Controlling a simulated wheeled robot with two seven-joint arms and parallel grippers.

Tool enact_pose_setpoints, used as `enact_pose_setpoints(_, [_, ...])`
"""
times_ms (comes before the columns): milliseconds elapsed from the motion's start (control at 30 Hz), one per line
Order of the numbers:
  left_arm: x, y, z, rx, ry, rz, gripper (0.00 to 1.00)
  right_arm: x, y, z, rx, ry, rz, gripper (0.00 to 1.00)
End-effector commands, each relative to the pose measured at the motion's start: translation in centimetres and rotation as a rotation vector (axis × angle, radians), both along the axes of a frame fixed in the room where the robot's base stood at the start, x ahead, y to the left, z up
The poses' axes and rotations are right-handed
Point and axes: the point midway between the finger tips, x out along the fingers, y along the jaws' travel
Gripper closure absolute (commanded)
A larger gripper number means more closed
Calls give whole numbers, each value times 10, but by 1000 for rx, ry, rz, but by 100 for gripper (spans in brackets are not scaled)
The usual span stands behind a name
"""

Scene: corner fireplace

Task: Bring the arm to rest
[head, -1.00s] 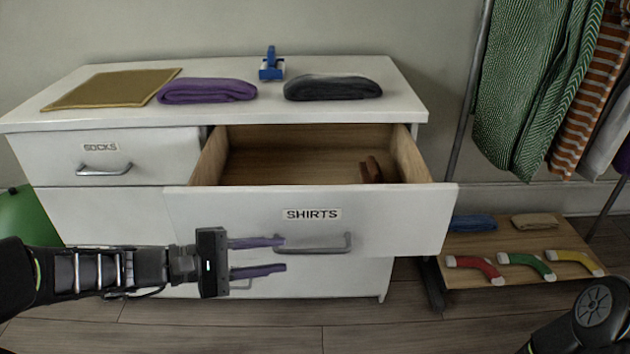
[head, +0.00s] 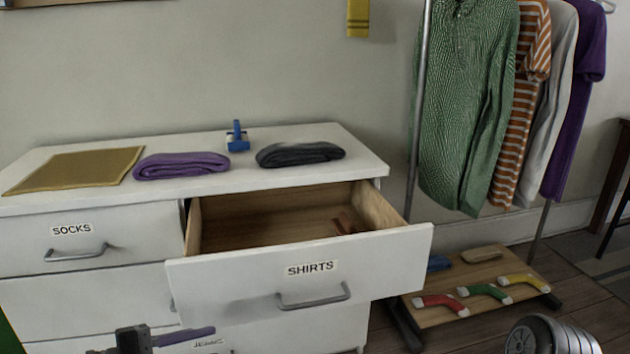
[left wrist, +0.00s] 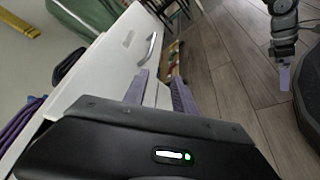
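My left gripper (left wrist: 160,92) shows in the left wrist view with its two fingers apart and nothing between them. In the head view only part of it (head: 180,338) shows at the bottom edge, in front of the white dresser (head: 85,282) and below the open SHIRTS drawer (head: 250,270). The drawer handle (head: 313,298) is up and to the right of it, clear of the fingers. My right gripper (left wrist: 284,76) shows small at the upper right of the left wrist view, pointing down over the floor; its finger opening cannot be made out.
A tan cloth (head: 75,170), a purple folded shirt (head: 180,165), a blue object (head: 237,143) and a dark folded shirt (head: 300,154) lie on the dresser. A clothes rack (head: 420,110) stands right, its low shelf (head: 440,320) holding socks. The SHIRTS drawer juts forward.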

Motion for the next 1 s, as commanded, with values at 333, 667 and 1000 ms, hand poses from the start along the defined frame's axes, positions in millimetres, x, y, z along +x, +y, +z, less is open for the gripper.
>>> enact_pose_setpoints(333, [6, 26, -56, 207, 116, 87, 68, 0, 0, 0, 0, -1, 0, 0])
enact_pose_setpoints(667, [-14, 61, -175, 608, 288, 82, 68, 0, 0, 0, 0, -1, 0, 0])
enact_pose_setpoints(1000, [-53, 9, -352, 1207, 59, -331, 68, 0, 0, 0, 0, -1, 0, 0])
